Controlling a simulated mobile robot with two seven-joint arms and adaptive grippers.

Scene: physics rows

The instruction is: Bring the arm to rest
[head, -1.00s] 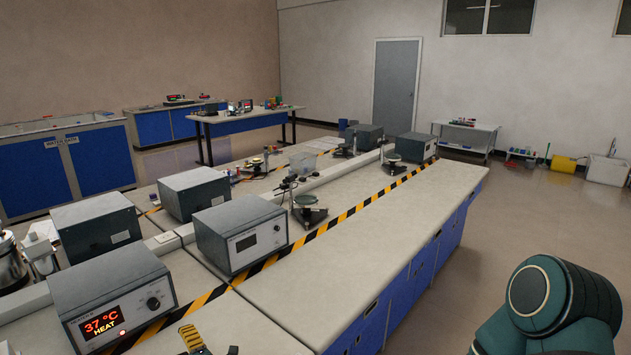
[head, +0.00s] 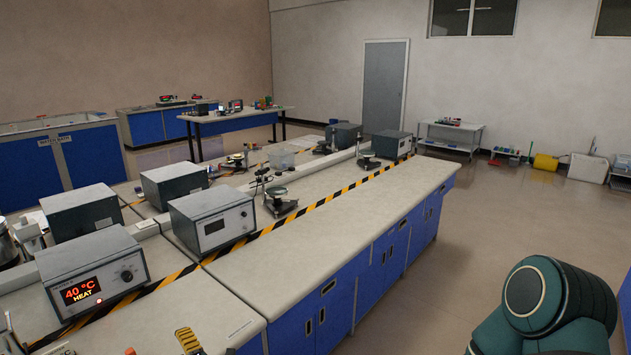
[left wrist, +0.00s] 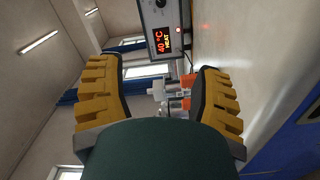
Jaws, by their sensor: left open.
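My left gripper (left wrist: 158,105) is open in the left wrist view, its two yellow-padded fingers spread wide with nothing between them. In the head view only a small yellow and dark part of the left gripper (head: 188,341) shows at the bottom edge, over the near end of the bench. A green rounded part of my other arm (head: 550,300) is at the lower right. My right gripper is not in either view.
The long bench (head: 330,250) has blue cabinets. A heater box (head: 95,280) reading 40 °C stands at its near left, with more grey boxes (head: 212,220) behind. Small bottles (left wrist: 172,95) appear beyond my left fingers. The floor (head: 470,215) right of the bench is clear.

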